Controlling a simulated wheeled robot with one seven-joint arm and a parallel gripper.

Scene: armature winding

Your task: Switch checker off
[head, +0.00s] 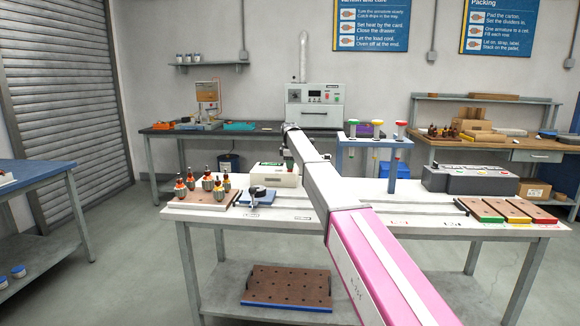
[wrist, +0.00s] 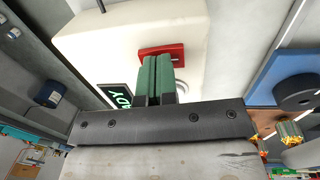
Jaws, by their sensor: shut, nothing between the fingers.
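The checker, a cream box (head: 268,176) with a small dark display, stands on the white table, partly behind my arm in the head view. In the wrist view its cream body (wrist: 105,40) fills the upper middle, with a red switch (wrist: 162,52) and a dark display (wrist: 119,96) with lit green characters. My gripper (wrist: 157,62) is shut and empty, its green fingers pointing at the red switch and overlapping its lower edge in the picture. I cannot tell whether they touch it. The switch's position is not clear. The fingertips are not distinct in the head view.
A blue fixture with a dark round part (head: 258,193) sits just in front of the checker. Several armatures stand on a brown board (head: 196,200) at left. A long grey unit (head: 468,180) and coloured trays (head: 505,211) are at right.

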